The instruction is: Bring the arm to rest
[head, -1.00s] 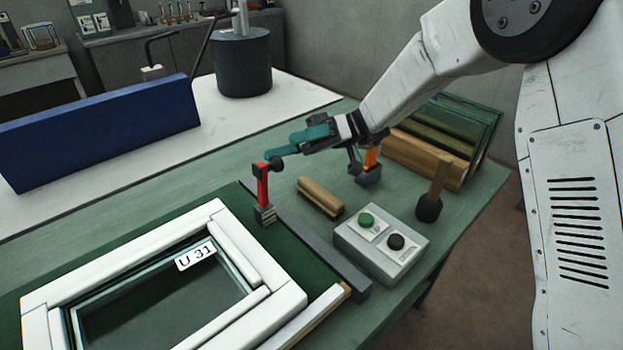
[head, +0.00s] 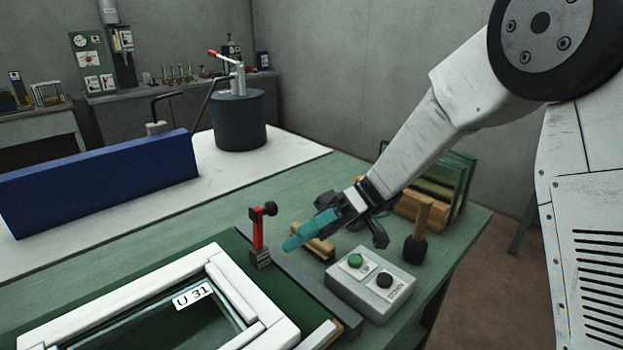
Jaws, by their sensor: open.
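My gripper (head: 305,236) is in the head view with teal fingers pointing left and slightly down. It is open and no object shows in it. It hangs over the green bench, in front of a wooden-backed brush or block (head: 318,246) that it partly covers. My arm (head: 415,145) comes down to it from the upper right. The red clamp (head: 258,235) stands upright just left of the fingertips, apart from them in the picture. The white frame marked U 31 (head: 232,285) lies at the lower left.
A grey box with green and black buttons (head: 370,285) sits below my gripper. A dark-headed mallet (head: 415,247) stands right of it. Glass panes in a wooden rack (head: 455,185) are behind my arm. A long blue block (head: 100,175) is at the left.

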